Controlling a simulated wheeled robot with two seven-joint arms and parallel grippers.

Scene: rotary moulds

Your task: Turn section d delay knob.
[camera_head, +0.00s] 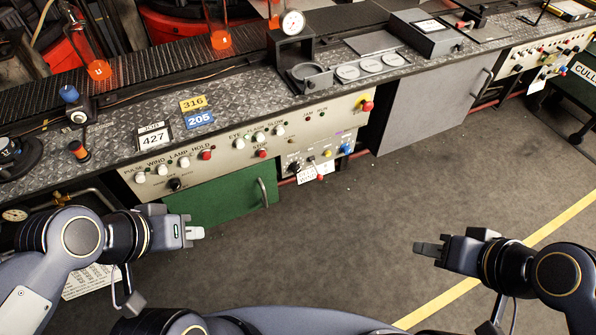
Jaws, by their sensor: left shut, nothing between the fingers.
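A smaller lower panel (340,148) carries dark, yellow and blue knobs. Another control panel (545,52) is at the far right. I cannot read any section d delay label, so I cannot tell which knob it is. My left gripper (196,233) is shut and empty, in front of the green door and below the panel, apart from every knob. My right gripper (417,248) is over open floor, far from the panels; its finger gap is unclear.
A green door (222,200) with a handle and a grey cabinet door (432,100) front the bench. A tag (318,170) hangs below the small panel. Gauges and plates stand on the metal bench top (235,100). The floor (330,240) between my arms is clear.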

